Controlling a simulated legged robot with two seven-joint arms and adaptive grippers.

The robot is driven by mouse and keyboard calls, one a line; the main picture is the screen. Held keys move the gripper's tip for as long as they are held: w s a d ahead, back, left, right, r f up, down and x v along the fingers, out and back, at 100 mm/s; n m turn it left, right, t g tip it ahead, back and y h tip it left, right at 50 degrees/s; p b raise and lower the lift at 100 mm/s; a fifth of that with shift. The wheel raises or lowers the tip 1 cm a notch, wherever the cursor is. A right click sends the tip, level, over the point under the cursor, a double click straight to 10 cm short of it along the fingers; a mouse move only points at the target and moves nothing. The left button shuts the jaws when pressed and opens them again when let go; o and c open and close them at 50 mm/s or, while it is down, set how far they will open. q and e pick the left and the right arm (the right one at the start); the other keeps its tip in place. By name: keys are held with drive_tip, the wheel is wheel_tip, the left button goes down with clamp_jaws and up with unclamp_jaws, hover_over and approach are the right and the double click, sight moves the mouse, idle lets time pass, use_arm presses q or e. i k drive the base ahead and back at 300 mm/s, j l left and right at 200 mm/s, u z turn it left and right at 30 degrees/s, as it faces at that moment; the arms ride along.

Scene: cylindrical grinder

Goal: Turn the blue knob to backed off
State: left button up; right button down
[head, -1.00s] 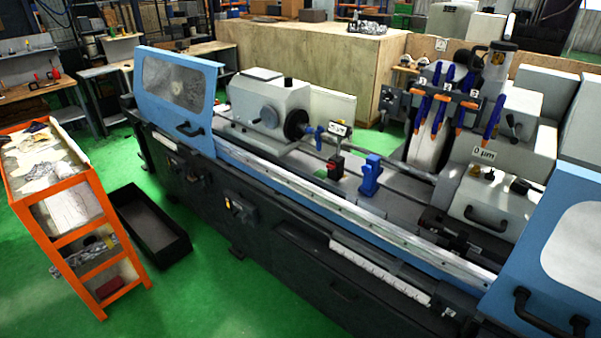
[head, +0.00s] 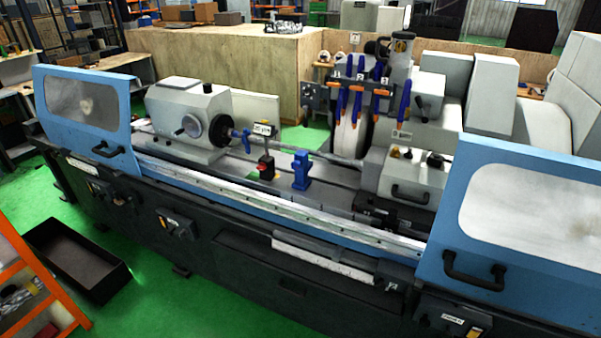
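The cylindrical grinder fills the middle of the head view. A small blue cross-shaped part (head: 241,138) sits right of the dark chuck (head: 221,131), beside a small white label (head: 263,129). A blue upright block (head: 301,170) stands on the machine bed, right of a red and black block (head: 266,166). Several blue and orange hoses or levers (head: 357,102) hang before the grinding wheel (head: 348,136), under numbered tags. I cannot tell which blue part is the knob, or its setting. Neither of my grippers is in view.
Blue sliding guards with windows stand at the left (head: 85,112) and right (head: 520,220) of the machine; the bed between them is exposed. An orange rack (head: 25,285) and a black tray (head: 75,260) are at lower left. Green floor (head: 190,305) lies open in front.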

sight(295, 164)
drive_tip(key=i+j+z, duration=0.1)
drive_tip(key=i+j, duration=0.25)
drive_tip(key=j, duration=0.3)
drive_tip(key=i+j+z, duration=0.25)
drive_tip(key=j, duration=0.4)
drive_tip(key=i+j+z, duration=0.1)
drive_tip(key=j, duration=0.25)
drive_tip(key=i, duration=0.1)
